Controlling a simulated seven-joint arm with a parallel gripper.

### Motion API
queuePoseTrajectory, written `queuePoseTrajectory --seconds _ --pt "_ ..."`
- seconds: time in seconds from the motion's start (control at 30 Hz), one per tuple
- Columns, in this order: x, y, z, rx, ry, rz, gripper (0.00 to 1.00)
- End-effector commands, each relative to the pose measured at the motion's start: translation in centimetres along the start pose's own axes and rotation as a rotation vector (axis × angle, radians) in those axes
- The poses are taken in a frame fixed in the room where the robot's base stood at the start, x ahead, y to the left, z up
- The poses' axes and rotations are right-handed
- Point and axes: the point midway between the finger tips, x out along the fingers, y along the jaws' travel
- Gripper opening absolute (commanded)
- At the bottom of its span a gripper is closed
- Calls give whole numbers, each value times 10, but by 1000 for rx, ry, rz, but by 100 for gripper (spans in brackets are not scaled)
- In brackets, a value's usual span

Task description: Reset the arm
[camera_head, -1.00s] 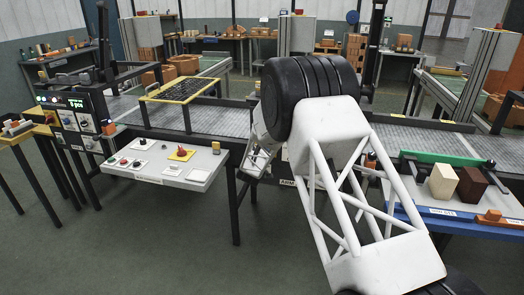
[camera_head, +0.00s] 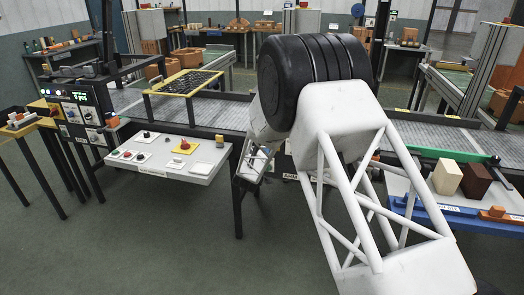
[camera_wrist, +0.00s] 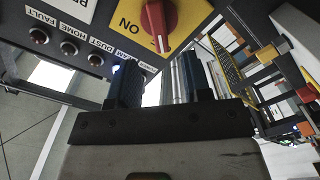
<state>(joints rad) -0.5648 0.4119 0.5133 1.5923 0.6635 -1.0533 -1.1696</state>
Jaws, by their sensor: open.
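In the wrist view my gripper (camera_wrist: 160,84) is open, with its two dark fingers apart and nothing seen between them. Just beyond the fingertips is a panel with a red rotary knob (camera_wrist: 158,22) on a yellow plate (camera_wrist: 186,38) marked ON. Beside it is a row of dark red round lamps or buttons (camera_wrist: 69,47) with labels including FAULT, HOME and DUST. A white label (camera_wrist: 80,8) is cut off at the top edge. Whether the fingers touch the panel I cannot tell. In the head view my arm's own links hide the gripper.
In the head view, a sloped white control panel (camera_head: 150,166) with several buttons stands left of my arm. A conveyor (camera_head: 215,112) runs behind. At right, a cream block (camera_head: 447,177) and a brown block (camera_head: 476,180) sit on a blue-edged table (camera_head: 480,222). The floor in front is clear.

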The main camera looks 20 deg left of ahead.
Motion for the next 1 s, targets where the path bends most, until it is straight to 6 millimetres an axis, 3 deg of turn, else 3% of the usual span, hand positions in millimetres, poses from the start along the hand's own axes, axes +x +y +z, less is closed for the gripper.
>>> queuePoseTrajectory --seconds 0.37,0.57,0.77,1.0 --pt "-1 0 0 1 0 0 45" --pt "-1 13 -3 18 -4 -17 45" --pt "-3 48 -6 67 -21 -73 45" --pt "-17 110 -8 156 -64 -180 45"
